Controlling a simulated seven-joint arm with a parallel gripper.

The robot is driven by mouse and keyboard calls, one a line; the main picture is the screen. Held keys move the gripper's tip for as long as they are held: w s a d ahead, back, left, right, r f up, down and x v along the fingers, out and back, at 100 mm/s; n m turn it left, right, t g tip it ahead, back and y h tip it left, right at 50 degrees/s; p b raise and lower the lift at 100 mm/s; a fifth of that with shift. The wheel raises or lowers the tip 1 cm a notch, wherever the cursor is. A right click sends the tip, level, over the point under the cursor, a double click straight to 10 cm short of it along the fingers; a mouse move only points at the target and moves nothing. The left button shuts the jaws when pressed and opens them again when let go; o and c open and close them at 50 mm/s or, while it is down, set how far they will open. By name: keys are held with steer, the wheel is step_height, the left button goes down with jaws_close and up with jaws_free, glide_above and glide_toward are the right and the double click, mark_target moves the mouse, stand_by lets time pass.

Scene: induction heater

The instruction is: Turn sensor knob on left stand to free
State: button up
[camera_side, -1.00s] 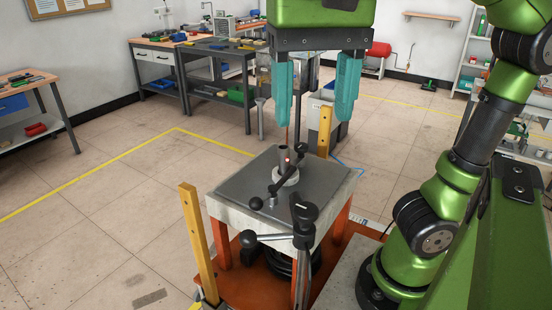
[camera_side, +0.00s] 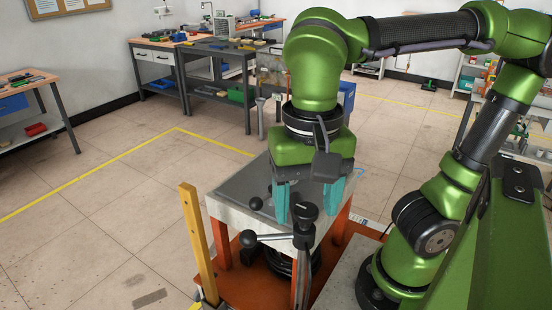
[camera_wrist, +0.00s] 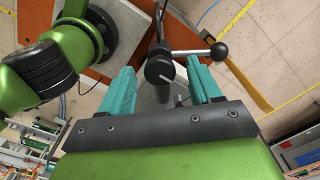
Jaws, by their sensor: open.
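A black round knob (camera_side: 306,211) tops a grey metal stand (camera_side: 302,262) at the table's front. My gripper (camera_side: 308,208) points down over it, with its teal fingers open. In the wrist view the knob (camera_wrist: 160,70) carries a pale line and sits between the spread fingers of my gripper (camera_wrist: 159,68). I see a gap on each side, with no clear contact. A lever with a black ball end (camera_side: 249,238) sticks out sideways just below the knob; the ball also shows in the wrist view (camera_wrist: 219,51). My gripper hides much of the tabletop fittings.
The grey-topped table (camera_side: 232,190) has orange legs and stands behind the knob. A yellow post (camera_side: 194,235) rises at its left front. A black ball handle (camera_side: 256,203) stands on the tabletop near my gripper. Floor to the left is clear.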

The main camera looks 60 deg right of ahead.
steer(key=shift+c, duration=0.3)
steer(key=c, duration=1)
steer(key=shift+n, duration=0.3)
steer(key=n, duration=0.8)
steer(key=shift+n, duration=0.4)
steer(key=n, duration=0.4)
steer(key=shift+n, duration=2.2)
